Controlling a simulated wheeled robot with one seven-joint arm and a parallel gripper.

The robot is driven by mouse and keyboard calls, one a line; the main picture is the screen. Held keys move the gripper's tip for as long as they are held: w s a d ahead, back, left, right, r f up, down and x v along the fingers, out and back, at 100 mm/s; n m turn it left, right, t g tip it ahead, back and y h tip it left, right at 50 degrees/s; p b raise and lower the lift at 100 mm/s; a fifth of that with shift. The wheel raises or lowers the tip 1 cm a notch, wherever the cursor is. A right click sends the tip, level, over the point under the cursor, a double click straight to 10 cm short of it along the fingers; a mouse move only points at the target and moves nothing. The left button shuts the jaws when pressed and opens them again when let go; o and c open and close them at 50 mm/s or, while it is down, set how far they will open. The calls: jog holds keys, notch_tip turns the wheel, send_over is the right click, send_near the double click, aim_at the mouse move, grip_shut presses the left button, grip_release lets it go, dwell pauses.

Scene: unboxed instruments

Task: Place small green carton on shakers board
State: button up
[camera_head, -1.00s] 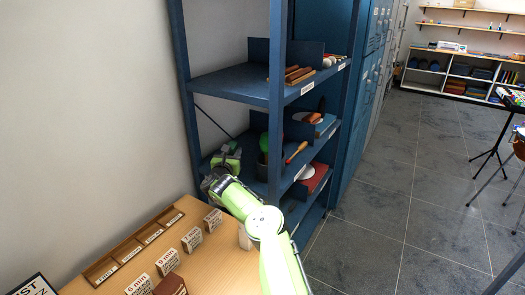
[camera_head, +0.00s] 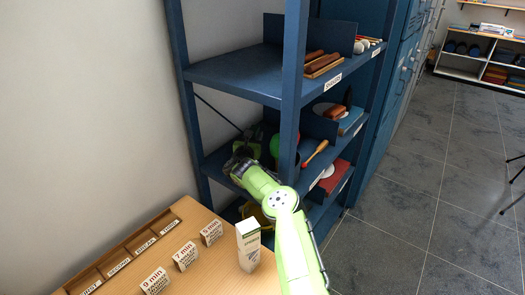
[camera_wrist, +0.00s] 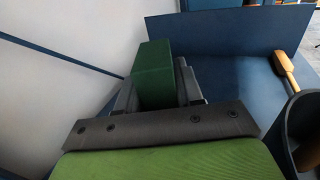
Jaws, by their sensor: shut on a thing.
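The small green carton (camera_wrist: 153,75) is a dark green box in the wrist view. It stands between the two fingers of my gripper (camera_wrist: 160,85), which is shut on it. In the head view my gripper (camera_head: 240,160) is at the left part of the blue shelf unit, around its middle level. There the carton cannot be made out. The middle shelf (camera_head: 218,162) holds a green rounded thing (camera_head: 274,146) and a red-ended stick (camera_head: 315,153).
A blue upright post (camera_head: 291,90) stands right of my gripper. An upright blue panel (camera_wrist: 225,40), a wooden-handled thing (camera_wrist: 284,65) and a dark cup (camera_wrist: 300,130) show in the wrist view. A wooden table (camera_head: 215,270) bears a white carton (camera_head: 248,245) and label cards.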

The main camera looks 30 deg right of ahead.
notch_tip(320, 180, down, 6)
jog(key=shift+r+b, duration=0.25)
jog(key=shift+b, duration=0.15)
jog(key=shift+f, duration=0.2)
jog(key=o, duration=1)
jog(key=shift+r, duration=0.1)
